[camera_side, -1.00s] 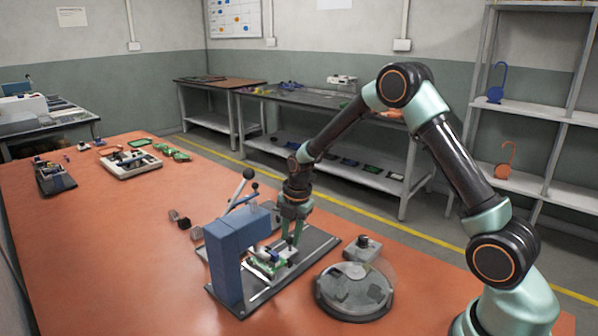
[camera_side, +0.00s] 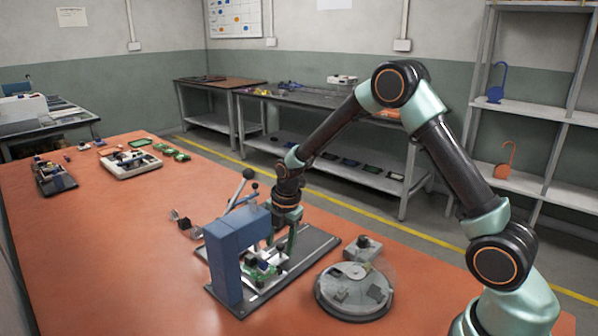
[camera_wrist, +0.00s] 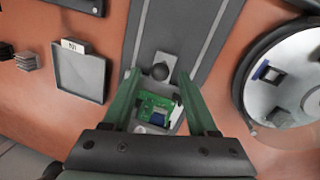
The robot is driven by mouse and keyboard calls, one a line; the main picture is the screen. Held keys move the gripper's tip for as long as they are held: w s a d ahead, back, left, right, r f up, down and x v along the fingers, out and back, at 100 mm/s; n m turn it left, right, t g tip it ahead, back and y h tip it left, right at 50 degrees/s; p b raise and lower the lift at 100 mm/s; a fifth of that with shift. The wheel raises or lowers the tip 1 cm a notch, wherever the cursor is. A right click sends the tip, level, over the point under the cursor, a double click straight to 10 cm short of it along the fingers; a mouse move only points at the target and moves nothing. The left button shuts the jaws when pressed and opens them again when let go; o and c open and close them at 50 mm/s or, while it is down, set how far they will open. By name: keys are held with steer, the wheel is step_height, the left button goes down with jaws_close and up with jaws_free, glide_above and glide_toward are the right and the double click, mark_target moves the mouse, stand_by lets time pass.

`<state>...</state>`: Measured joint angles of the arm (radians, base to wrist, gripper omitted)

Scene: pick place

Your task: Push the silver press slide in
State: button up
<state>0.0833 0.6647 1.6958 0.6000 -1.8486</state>
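The silver press slide (camera_wrist: 168,60) lies on a dark rail in the wrist view, with a round black knob (camera_wrist: 160,72). A green circuit board (camera_wrist: 156,108) sits at the slide, between my fingers. In the side view the board (camera_side: 260,270) is beneath the head of the blue press (camera_side: 226,262), partly hidden by it. My gripper (camera_wrist: 160,80) has its fingers apart, one on each side of the knob, with gaps visible. In the side view my gripper (camera_side: 290,244) is low, just right of the press; its contact with the slide cannot be told.
A round grey turntable (camera_side: 355,290) with a clear cover stands right of the press, near a small grey block (camera_side: 362,248). A lever with a black ball (camera_side: 248,174) rises behind the press. A grey tray (camera_wrist: 80,72) lies left in the wrist view.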

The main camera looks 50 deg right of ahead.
steer(key=shift+d, duration=0.1)
steer(key=shift+r, duration=0.55)
step_height(320, 180, up, 11)
steer(key=s, duration=0.2)
steer(key=shift+s+f, duration=0.1)
steer(key=s+a+r+m+t, duration=0.1)
steer(key=s+r+m, duration=0.3)
steer(key=s+m, duration=0.5)
steer(key=s+a+r+m+t, duration=0.2)
steer(key=s+a+r+m, duration=0.1)
steer(key=s+m, duration=0.5)
steer(key=r+m, duration=0.1)
steer(key=m, duration=0.2)
steer(key=shift+s+r+t, duration=0.3)
steer(key=shift+s, duration=0.1)
